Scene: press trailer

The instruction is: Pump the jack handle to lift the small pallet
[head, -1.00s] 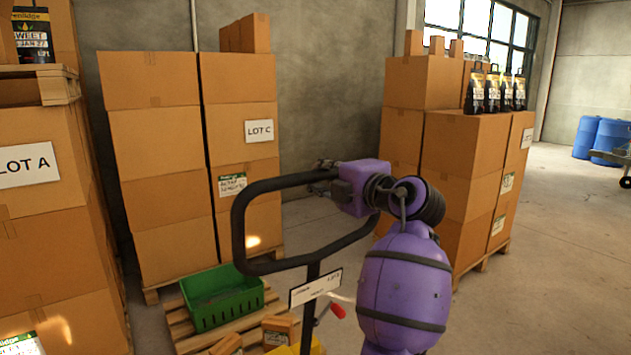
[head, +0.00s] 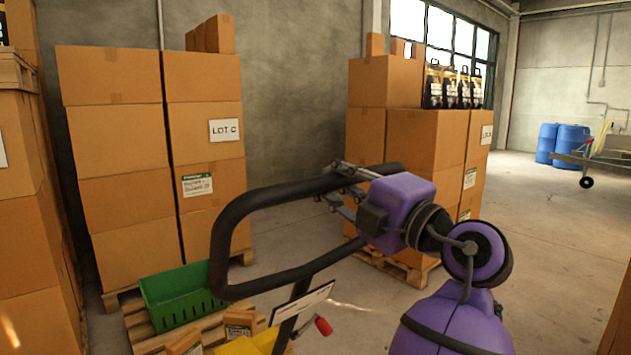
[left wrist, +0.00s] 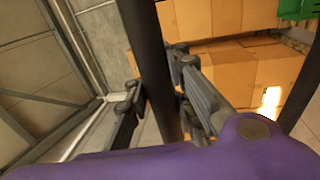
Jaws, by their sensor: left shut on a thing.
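The black loop handle (head: 285,193) of the jack stands in the middle of the head view, tilted, with a white label plate (head: 303,302) and a red lever (head: 323,326) below it. My purple left gripper (head: 338,185) is shut on the loop's upper right bar. In the left wrist view the dark handle bar (left wrist: 152,50) runs between the fingers of my left gripper (left wrist: 157,75). The small wooden pallet (head: 140,328) is at the lower left, partly cut off by the frame. A yellow part (head: 262,340) shows below the handle. My right gripper is out of view.
A green crate (head: 183,297) and small boxes (head: 239,323) sit on the small pallet. Tall carton stacks stand behind it (head: 120,150) and right of the handle (head: 430,140). Blue barrels (head: 570,141) stand far right. The floor (head: 540,240) at right is clear.

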